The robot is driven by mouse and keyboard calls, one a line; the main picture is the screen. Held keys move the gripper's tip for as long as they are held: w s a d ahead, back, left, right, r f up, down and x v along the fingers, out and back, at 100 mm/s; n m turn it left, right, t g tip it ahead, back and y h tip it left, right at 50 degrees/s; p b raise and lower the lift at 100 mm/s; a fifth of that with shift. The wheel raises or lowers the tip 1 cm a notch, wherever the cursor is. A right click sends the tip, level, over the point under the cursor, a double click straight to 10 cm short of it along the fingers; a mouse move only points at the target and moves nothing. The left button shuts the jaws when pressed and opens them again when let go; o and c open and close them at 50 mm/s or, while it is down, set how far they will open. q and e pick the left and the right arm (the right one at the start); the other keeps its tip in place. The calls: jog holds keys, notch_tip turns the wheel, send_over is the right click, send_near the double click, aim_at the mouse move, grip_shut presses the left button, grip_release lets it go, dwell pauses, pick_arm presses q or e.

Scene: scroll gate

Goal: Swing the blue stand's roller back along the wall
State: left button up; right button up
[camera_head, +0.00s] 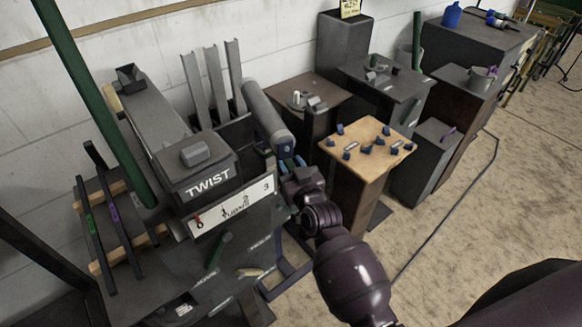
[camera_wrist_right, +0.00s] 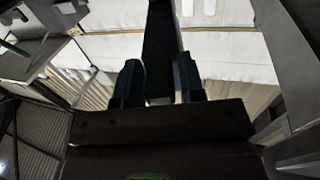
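The roller (camera_head: 265,112) is a thick grey cylinder, slanting from the wall down toward me at the right of the grey TWIST unit (camera_head: 197,172). Blue legs, likely the stand's (camera_head: 287,278), show low behind my right arm. My right gripper (camera_head: 287,165) is just below the roller's near end; contact is unclear. In the right wrist view, its two fingers (camera_wrist_right: 160,85) stand apart. A dark bar (camera_wrist_right: 160,40) runs up from between them; whether they press on it is unclear. My left gripper is out of view.
A wooden-topped pedestal (camera_head: 368,148) with small blue pieces stands close to the right of my gripper. Darker pedestals (camera_head: 300,92) stand behind it along the white wall (camera_head: 285,35). A green pole (camera_head: 95,95) crosses the left side. Open floor (camera_head: 490,215) lies at the right.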

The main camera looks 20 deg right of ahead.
jog(key=shift+o, duration=1.1)
jog(key=shift+f, duration=0.1)
jog(key=shift+s, duration=0.45)
pick_arm(q)
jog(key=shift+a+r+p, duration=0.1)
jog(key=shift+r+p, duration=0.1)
jog(key=shift+p, duration=0.1)
pick_arm(e)
jog(key=s, duration=1)
jog(key=shift+d, duration=0.45)
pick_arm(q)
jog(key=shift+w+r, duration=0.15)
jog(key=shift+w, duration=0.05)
